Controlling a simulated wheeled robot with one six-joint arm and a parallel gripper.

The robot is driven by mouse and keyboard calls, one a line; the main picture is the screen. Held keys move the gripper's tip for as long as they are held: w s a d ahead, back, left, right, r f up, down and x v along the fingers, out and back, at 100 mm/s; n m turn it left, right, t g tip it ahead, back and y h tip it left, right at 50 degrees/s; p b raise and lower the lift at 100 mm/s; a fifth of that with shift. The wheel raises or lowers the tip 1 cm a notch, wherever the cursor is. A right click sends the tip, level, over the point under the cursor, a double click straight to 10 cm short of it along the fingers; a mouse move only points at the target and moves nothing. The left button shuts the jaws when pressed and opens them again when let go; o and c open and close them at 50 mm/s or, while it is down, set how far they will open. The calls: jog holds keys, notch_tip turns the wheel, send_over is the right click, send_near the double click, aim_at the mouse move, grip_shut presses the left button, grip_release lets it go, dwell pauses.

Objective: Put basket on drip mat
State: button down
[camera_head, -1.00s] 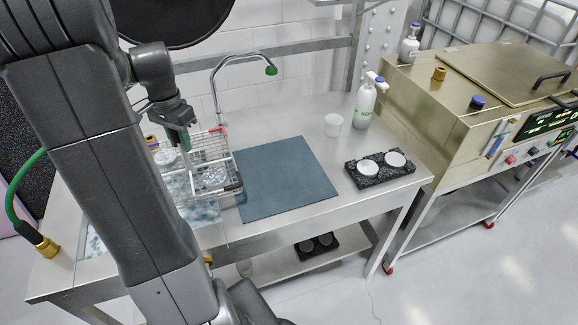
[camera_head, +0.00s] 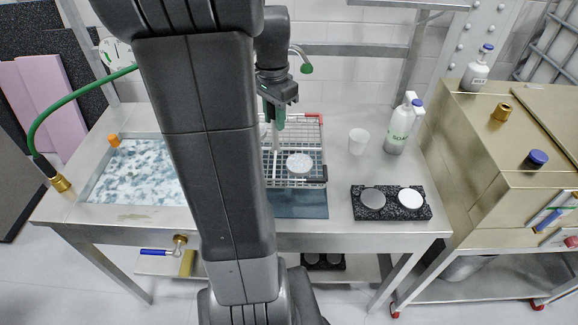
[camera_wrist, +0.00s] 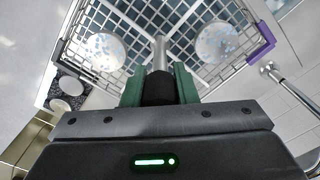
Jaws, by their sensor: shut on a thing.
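The wire basket (camera_head: 311,140) has a red tag at its back rim, a dark piece at its front corner and white round discs inside. My gripper (camera_head: 276,122) is shut on the basket's upright metal post; the green fingers also show in the wrist view (camera_wrist: 160,86). The basket (camera_wrist: 185,14) spreads out beyond the fingers there, with two speckled discs. The blue-grey drip mat (camera_head: 300,207) lies on the steel bench. The basket hides the mat's rear part, and my arm hides its left. I cannot tell whether the basket touches the mat.
A speckled basin (camera_head: 135,172) lies left of my arm. A black block with two discs (camera_head: 390,216) sits right of the mat. A white cup (camera_head: 358,141) and a soap bottle (camera_head: 399,130) stand behind it. A green-tipped tap (camera_head: 306,67) rises behind the basket.

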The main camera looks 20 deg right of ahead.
aim_at(275, 148)
notch_tip(275, 148, down, 9)
jog(key=shift+f, duration=0.15)
dwell(0.4)
jog(key=shift+f, duration=0.15)
jog(key=c, duration=1.1)
grip_release()
jog(key=shift+a, duration=0.1)
jog(key=shift+c, duration=0.2)
notch_tip(275, 148, up, 12)
jog(key=shift+r, duration=0.15)
